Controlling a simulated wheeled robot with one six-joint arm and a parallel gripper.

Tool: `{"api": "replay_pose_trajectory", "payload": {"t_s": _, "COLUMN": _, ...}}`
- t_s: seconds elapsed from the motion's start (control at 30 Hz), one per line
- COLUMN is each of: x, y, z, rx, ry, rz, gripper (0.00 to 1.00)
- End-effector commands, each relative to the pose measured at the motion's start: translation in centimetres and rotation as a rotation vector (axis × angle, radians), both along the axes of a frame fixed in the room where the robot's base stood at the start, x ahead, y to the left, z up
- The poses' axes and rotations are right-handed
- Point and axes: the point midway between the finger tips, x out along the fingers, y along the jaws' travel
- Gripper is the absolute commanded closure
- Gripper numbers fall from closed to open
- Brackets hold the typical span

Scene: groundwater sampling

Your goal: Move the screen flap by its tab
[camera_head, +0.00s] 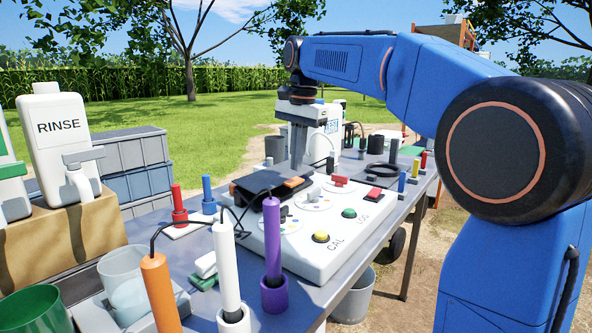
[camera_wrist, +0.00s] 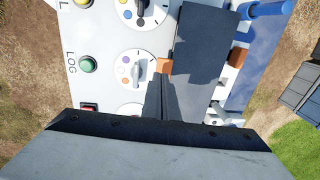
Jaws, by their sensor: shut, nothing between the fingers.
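The screen flap (camera_head: 258,187) is a flat dark panel lying over the far left part of the white instrument console (camera_head: 310,255). Its orange tab (camera_head: 293,182) sticks out from the edge toward the dials. In the wrist view the flap (camera_wrist: 208,45) is to the right, with the orange tab (camera_wrist: 165,66) on its left edge. My gripper (camera_head: 297,170) points down at the tab, its fingers shut and empty. In the wrist view my gripper (camera_wrist: 158,78) ends right beside the tab; I cannot tell whether they touch. Whatever lies under the flap is hidden.
The console carries dials, a green LOG button (camera_head: 349,213), a yellow CAL button (camera_head: 320,237) and red switches (camera_head: 374,194). White (camera_head: 225,265), purple (camera_head: 271,240) and orange (camera_head: 160,290) probes stand in front. A RINSE bottle (camera_head: 58,140) stands at left.

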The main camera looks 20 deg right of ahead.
Motion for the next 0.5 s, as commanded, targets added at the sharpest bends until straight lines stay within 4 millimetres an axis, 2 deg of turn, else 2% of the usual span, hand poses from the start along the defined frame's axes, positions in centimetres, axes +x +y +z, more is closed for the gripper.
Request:
{"api": "replay_pose_trajectory", "payload": {"t_s": 0.2, "x": 0.2, "y": 0.1, "z": -2.3, "rx": 0.000, "ry": 0.000, "rz": 0.000, "gripper": 1.00}}
{"api": "replay_pose_trajectory", "payload": {"t_s": 0.5, "x": 0.3, "y": 0.2, "z": -3.0, "rx": 0.001, "ry": -0.001, "rz": 0.000, "gripper": 1.00}}
